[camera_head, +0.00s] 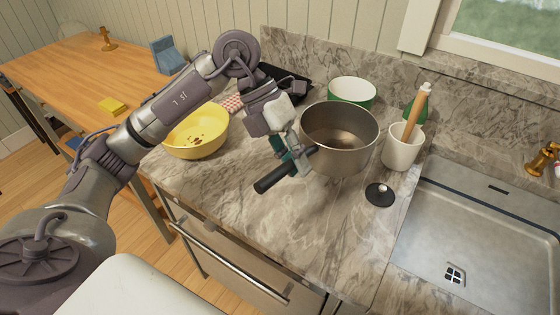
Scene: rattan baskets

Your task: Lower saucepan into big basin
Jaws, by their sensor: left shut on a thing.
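The saucepan (342,145) is a deep metal pot, and its dark handle (267,182) points toward the lower left. My left gripper (291,160) is shut on the handle close to the pot. The saucepan is upright over the marble counter, and I cannot tell whether its base touches it. The big basin is the metal sink (490,220) set into the counter at the right, with a drain in its floor. It shows as empty. My right gripper is not in view.
A white cup (402,152) with a wooden-handled tool stands between saucepan and sink. A black-knobbed round lid (379,194) lies near the sink's edge. A green-and-white bowl (351,92) stands behind, and a yellow bowl (196,134) at left.

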